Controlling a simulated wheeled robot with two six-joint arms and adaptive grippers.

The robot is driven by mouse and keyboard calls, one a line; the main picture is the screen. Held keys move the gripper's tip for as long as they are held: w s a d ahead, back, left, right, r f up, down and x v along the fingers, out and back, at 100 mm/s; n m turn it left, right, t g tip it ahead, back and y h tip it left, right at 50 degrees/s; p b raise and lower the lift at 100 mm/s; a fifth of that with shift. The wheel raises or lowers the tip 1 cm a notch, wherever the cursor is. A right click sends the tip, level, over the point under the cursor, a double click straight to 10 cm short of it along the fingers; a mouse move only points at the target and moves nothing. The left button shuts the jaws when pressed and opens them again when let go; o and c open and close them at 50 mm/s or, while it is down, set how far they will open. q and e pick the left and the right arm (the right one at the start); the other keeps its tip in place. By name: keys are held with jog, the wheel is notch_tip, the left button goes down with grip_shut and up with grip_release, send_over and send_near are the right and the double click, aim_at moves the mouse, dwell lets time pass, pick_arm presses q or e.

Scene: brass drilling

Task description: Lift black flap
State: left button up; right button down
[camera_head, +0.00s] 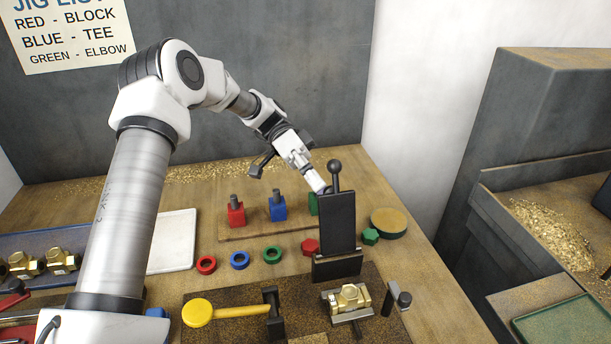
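The black flap (338,226) is a tall dark plate standing roughly upright at the back edge of the brown work board (293,298). A dark rod with a ball knob (334,167) sticks up at its top. My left arm reaches in from the left, and its gripper (318,184) is at the flap's upper left, close to the knob's rod. The fingertips are small and partly hidden by the flap, so I cannot tell whether they are open or touching it. My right gripper is out of view.
A brass fitting (349,297) sits in a fixture in front of the flap, beside a black-knobbed clamp (402,299). A yellow-handled tool (198,312) lies left. Red (236,214) and blue (278,208) jigs stand behind, with colored rings nearer. A white tray (174,240) lies left.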

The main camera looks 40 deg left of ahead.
pick_arm(q)
jog(key=a, duration=0.1)
jog(key=w+a, duration=0.1)
jog(key=a, duration=0.3)
jog(key=shift+w+f, duration=0.3)
notch_tip(320, 180, up, 10)
dwell(0.7)
dwell(0.3)
